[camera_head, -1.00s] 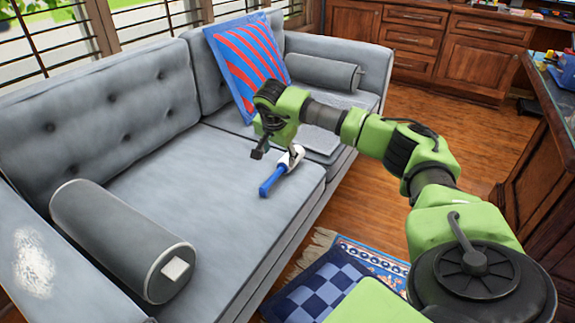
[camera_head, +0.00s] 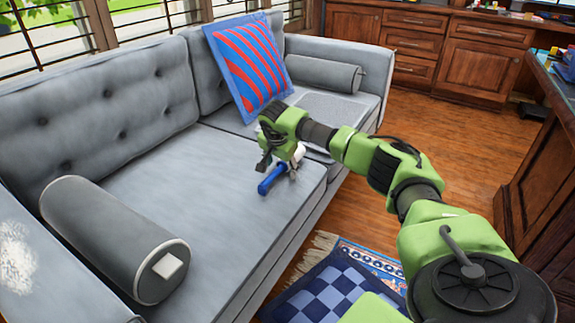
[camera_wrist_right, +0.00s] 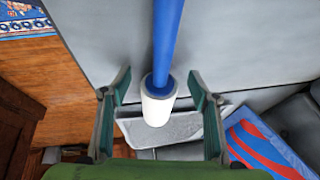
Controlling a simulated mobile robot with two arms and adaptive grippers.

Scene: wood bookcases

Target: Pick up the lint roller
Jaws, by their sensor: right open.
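The lint roller has a blue handle and a white roller head. In the head view the lint roller (camera_head: 270,182) lies on the grey sofa seat near its front edge, its white end partly hidden by my right gripper. In the right wrist view the lint roller (camera_wrist_right: 160,100) runs down the middle, its white head between the fingers. My right gripper (camera_head: 278,166) is open above the lint roller; its two fingers also show in the right wrist view (camera_wrist_right: 160,98), one on each side of the roller with gaps. My left gripper is not in view.
The grey sofa (camera_head: 130,130) carries a near bolster (camera_head: 110,235), a far bolster (camera_head: 325,73) and a striped red-blue pillow (camera_head: 248,65). A flat grey item (camera_wrist_right: 175,128) lies beyond the roller. A blue patterned rug (camera_head: 335,285) and wooden cabinets (camera_head: 440,45) stand clear of the gripper.

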